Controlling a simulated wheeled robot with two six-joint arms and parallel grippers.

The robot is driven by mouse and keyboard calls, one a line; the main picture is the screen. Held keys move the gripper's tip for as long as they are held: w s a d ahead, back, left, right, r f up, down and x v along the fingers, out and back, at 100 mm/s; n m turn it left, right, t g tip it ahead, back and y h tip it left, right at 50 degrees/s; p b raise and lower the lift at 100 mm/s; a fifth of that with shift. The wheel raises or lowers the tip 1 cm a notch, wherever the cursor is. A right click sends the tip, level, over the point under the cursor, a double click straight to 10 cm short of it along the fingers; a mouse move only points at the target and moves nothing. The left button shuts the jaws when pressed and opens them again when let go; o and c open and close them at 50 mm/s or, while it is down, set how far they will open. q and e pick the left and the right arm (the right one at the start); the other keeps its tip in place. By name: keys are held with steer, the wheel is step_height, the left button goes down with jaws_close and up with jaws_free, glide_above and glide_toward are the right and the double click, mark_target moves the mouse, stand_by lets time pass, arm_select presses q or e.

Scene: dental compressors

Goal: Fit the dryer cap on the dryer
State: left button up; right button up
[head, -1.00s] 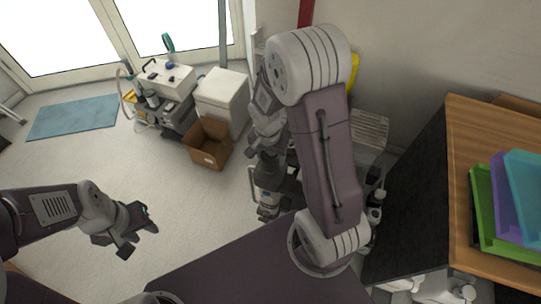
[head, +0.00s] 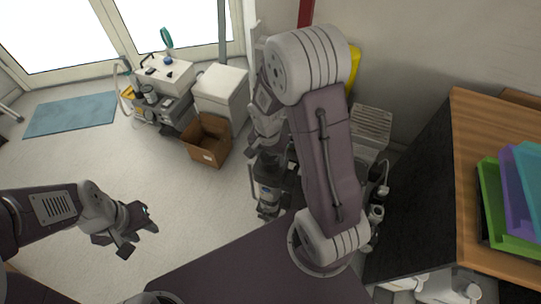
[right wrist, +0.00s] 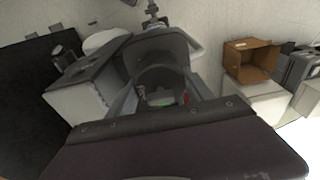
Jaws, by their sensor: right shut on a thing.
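My right gripper (head: 268,160) points down at the middle of the head view, partly hidden by my own arm. It is shut on a dark piece, taken to be the dryer cap, whose outline is hard to tell there. In the right wrist view a dark, rounded, ring-like shape (right wrist: 160,80) fills the middle, with small green and red spots inside it. Below the gripper stands an upright cylinder with a pale label (head: 268,196), perhaps the dryer; I cannot tell whether the cap touches it. My left gripper (head: 140,232) is open and empty above the floor at the left.
An open cardboard box (head: 206,140) stands on the floor beside a white cabinet (head: 221,92). A white-topped equipment unit (head: 165,75) is further left. A wood-topped counter (head: 480,130) with coloured trays (head: 515,200) is at the right. The floor at left is clear around a blue mat (head: 72,115).

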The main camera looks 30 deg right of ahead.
steer(key=o, duration=1.6)
steer(key=shift+c, duration=0.2)
steer(key=r, duration=0.3)
steer(key=r+p, duration=0.1)
steer(key=r, duration=0.2)
steer(key=r+p, duration=0.1)
steer(key=r, duration=0.2)
steer(key=shift+s+a, duration=0.35)
steer(key=shift+a, duration=0.05)
